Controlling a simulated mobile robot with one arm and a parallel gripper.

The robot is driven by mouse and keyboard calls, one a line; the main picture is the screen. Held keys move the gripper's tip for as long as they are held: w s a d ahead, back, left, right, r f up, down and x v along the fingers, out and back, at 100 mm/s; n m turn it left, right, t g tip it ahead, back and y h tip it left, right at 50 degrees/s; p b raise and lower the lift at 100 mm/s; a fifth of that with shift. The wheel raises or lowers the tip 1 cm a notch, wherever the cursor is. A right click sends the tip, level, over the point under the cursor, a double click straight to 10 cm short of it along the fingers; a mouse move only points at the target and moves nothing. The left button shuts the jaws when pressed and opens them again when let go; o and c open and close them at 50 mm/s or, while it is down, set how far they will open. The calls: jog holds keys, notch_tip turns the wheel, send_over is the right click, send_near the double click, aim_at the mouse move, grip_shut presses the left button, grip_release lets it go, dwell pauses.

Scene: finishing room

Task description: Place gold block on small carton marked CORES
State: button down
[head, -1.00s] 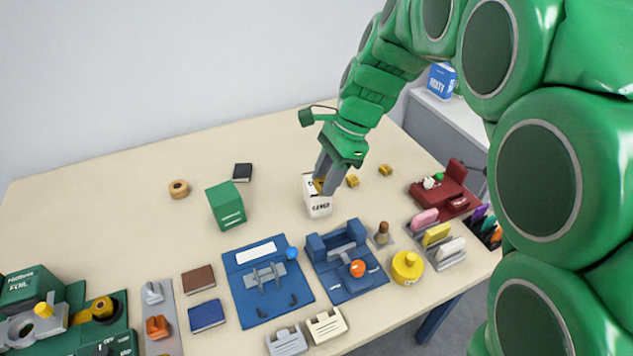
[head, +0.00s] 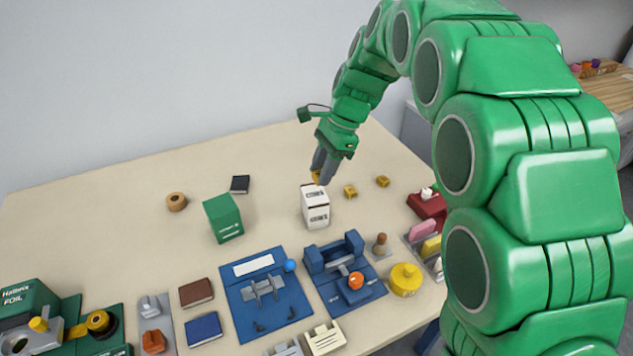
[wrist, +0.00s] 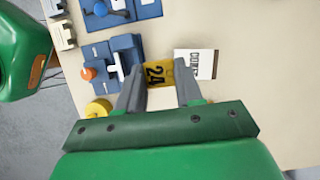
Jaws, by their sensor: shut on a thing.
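My gripper (head: 321,172) is shut on a gold block (head: 316,177), which shows just above the far edge of the carton in the head view. In the wrist view the block (wrist: 157,75), marked 24, is between my fingertips (wrist: 160,92). The small white carton marked CORES (head: 316,212) stands upright on the table, its top clear of the block in the head view. The exact height of the block is hard to tell.
Two other gold blocks (head: 350,191) (head: 382,181) lie right of the carton. A green box (head: 223,218) stands to its left. Blue fixtures (head: 345,266) and a yellow round pot (head: 405,279) are nearer. The table behind the carton is free.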

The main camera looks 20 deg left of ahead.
send_over(311, 194)
jog(key=w+d, duration=0.1)
notch_tip(311, 194, down, 6)
jog(key=shift+f, duration=1.8)
jog(key=c, duration=0.7)
grip_release()
jog(key=shift+f, duration=0.1)
jog(key=shift+c, duration=0.2)
jog(key=v, duration=1.2)
